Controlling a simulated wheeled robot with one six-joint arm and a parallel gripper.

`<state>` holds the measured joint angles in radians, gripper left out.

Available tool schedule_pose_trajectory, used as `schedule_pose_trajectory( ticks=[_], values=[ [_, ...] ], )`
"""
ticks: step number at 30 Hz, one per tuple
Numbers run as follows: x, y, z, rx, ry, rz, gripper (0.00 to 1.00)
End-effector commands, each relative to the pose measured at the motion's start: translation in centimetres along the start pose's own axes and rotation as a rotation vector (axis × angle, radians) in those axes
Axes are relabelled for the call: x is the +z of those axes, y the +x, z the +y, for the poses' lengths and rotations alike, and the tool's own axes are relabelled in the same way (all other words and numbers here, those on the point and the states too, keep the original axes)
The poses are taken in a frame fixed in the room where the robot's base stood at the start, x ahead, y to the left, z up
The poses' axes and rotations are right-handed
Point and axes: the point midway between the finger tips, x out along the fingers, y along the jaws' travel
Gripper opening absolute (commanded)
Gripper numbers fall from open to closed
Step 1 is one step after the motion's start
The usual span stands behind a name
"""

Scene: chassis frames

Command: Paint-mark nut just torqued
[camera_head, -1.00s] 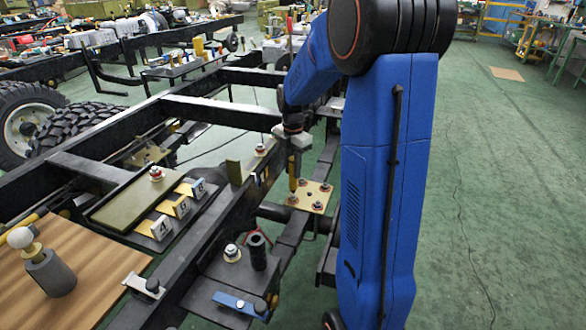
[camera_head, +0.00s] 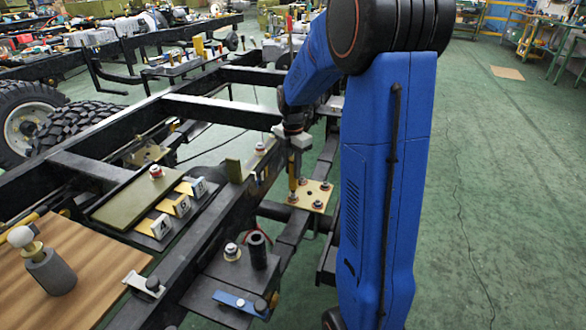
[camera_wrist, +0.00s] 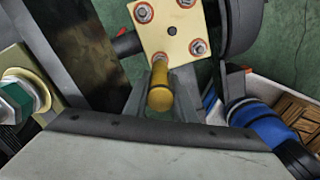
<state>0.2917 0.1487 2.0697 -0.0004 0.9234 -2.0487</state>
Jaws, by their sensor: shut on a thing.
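My gripper (camera_head: 294,148) points down over the chassis rail and is shut on a yellow paint marker (camera_head: 292,175). The marker's lower end is at the plate's near-left nut (camera_head: 293,198). Whether the tip touches that nut cannot be told. Reddish rings surround the nuts, such as the right-hand one (camera_wrist: 198,47).
A wooden board (camera_head: 85,270) holds a grey cylinder (camera_head: 50,272). A black tube (camera_head: 258,250) stands on a near bracket. Chassis beams surround the gripper; green floor is clear at right.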

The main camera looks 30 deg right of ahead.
Motion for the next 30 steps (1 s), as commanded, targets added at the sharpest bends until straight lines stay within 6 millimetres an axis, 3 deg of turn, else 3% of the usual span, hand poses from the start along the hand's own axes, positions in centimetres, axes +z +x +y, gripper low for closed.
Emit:
schedule_pose_trajectory(
  ticks=[30],
  values=[
    [0.01, 0.56, 0.02, 0.001, 0.0, 0.0, 0.01]
  ],
)
